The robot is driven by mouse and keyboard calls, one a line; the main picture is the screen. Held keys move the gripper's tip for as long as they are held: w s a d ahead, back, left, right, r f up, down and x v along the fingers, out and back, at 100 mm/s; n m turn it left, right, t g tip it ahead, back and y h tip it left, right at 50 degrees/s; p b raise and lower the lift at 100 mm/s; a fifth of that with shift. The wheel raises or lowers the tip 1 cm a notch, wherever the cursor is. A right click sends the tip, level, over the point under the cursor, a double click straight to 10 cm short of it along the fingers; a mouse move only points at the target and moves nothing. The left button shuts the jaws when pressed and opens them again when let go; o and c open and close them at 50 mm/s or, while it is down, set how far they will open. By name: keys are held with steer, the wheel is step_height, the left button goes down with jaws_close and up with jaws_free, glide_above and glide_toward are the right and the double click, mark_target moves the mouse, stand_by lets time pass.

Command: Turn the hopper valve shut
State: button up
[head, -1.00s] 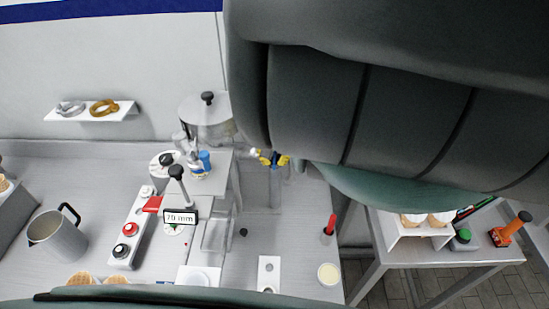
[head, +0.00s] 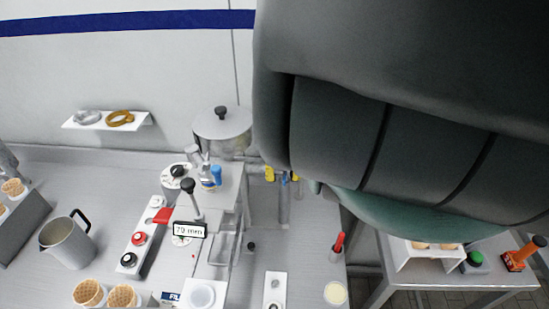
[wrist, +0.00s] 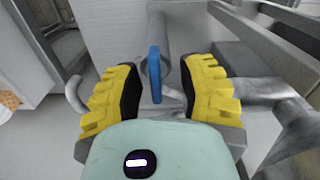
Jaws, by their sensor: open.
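In the wrist view a blue valve lever (wrist: 154,75) lies in line with a grey pipe (wrist: 157,30). My gripper (wrist: 163,90) is open, with one yellow finger on each side of the lever and a gap on both sides. In the head view my gripper (head: 283,176) shows as small yellow tips below my dark arm, with a bit of the blue lever (head: 285,179) between them. The metal hopper (head: 222,130) with a black lid knob stands to their left, its right edge close to my arm.
A machine with a black lever (head: 188,186), a "70 mm" label (head: 189,229) and another blue piece (head: 217,175) stands left of my gripper. A jug (head: 66,242) and cones (head: 122,295) are farther left. In the wrist view metal framework (wrist: 270,60) lies close on the right.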

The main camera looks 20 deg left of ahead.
steer(key=n, duration=0.1)
steer(key=n+p, duration=0.1)
steer(key=n, duration=0.2)
steer(key=shift+w+d+r, duration=0.15)
steer(key=shift+d, duration=0.1)
steer(key=n+p, duration=0.1)
steer(key=n, duration=0.4)
steer(key=n+p, duration=0.1)
steer(key=n, duration=0.4)
steer(key=shift+n+p, duration=0.3)
steer(key=shift+p, duration=0.1)
steer(key=shift+n+p, duration=0.4)
steer(key=shift+n, duration=0.4)
steer(key=shift+d, duration=0.1)
